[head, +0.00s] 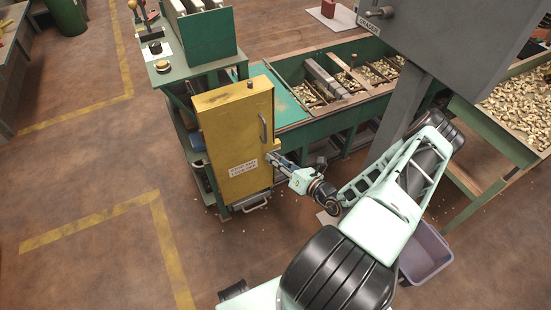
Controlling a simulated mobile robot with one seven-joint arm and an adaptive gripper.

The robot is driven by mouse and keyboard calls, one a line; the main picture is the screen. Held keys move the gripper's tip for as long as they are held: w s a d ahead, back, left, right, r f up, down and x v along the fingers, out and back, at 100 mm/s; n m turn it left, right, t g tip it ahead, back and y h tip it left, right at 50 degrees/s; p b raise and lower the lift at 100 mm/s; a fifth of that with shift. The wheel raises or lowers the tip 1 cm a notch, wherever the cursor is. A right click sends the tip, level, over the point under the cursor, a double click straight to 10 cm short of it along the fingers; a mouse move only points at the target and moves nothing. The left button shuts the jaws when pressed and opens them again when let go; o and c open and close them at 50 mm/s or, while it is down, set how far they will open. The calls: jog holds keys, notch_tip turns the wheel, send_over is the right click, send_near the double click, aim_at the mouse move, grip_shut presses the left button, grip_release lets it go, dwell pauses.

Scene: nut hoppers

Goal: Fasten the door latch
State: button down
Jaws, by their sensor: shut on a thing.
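A yellow cabinet door (231,142) with a white label stands upright at the end of the green bench, in the head view. It has a grey bar handle (263,130) near its right edge. My gripper (274,158) reaches in from the right, just below that handle. Its fingers are shut at the door's right edge, on what appears to be the door latch. The latch itself is mostly hidden by the fingers and too small to make out. Whether the latch is fastened cannot be told.
A green bench with nut-filled bins (342,78) runs behind the door. A grey machine housing (440,45) on a post stands at the right, close to my arm. A hopper of nuts (515,108) is at far right, a grey bin (426,255) below.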

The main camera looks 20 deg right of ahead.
jog(key=c, duration=1.7)
grip_release()
jog(key=shift+w+d+r, duration=0.1)
jog(key=shift+d+r, duration=0.05)
jog(key=shift+c, duration=0.2)
jog(key=v, duration=1.2)
